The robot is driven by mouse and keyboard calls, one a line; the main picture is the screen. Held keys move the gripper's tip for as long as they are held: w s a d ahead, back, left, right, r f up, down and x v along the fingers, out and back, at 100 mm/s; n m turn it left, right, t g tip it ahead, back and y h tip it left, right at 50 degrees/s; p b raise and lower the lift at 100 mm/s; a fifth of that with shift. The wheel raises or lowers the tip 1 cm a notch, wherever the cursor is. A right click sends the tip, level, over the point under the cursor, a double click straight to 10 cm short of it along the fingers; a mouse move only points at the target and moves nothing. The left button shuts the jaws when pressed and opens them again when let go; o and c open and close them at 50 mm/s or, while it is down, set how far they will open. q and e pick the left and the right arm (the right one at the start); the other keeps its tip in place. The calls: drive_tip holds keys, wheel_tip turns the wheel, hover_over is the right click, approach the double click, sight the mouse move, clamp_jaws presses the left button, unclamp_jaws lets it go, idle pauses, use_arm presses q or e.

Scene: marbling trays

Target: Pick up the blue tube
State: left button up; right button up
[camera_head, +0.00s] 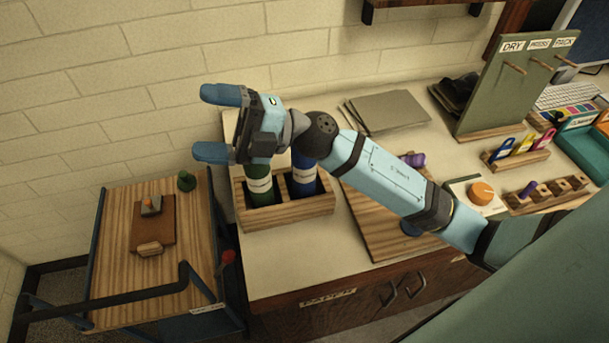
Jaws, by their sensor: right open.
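The blue tube (303,183) stands in the right compartment of a two-part wooden holder (290,214) on the counter. Its upper part is hidden behind my right gripper and arm. A green tube (259,186) with a pale label stands in the left compartment, its top also hidden. My right gripper (217,124) is open and empty, its two blue fingers pointing left. In the picture it lies above and left of the holder; how high it is over the tubes I cannot tell. My left gripper is not in view.
A wooden cart (188,257) with small items stands left of the counter (285,259). Grey sheets (388,110) lie at the back. A wooden board (370,227) lies under my arm. A green peg board (512,86) stands at the right.

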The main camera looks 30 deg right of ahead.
wheel_tip(320, 180, down, 3)
drive_tip(key=n+g+h, duration=0.5)
drive_tip(key=n+g, duration=0.2)
drive_tip(key=m+t+h, duration=0.2)
drive_tip(key=h, duration=1.5)
hover_over(304, 168)
drive_tip(key=w+d, duration=0.2)
drive_tip(key=w, duration=0.1)
wheel_tip(304, 168, down, 3)
wheel_tip(304, 168, down, 14)
drive_tip(key=p, duration=0.2)
drive_tip(key=shift+a+r+p, duration=0.2)
drive_tip(key=shift+a+p, duration=0.1)
drive_tip(key=shift+p, duration=0.1)
drive_tip(key=shift+s, duration=0.1)
drive_tip(key=shift+c, duration=0.3)
drive_tip(key=c, duration=1.3)
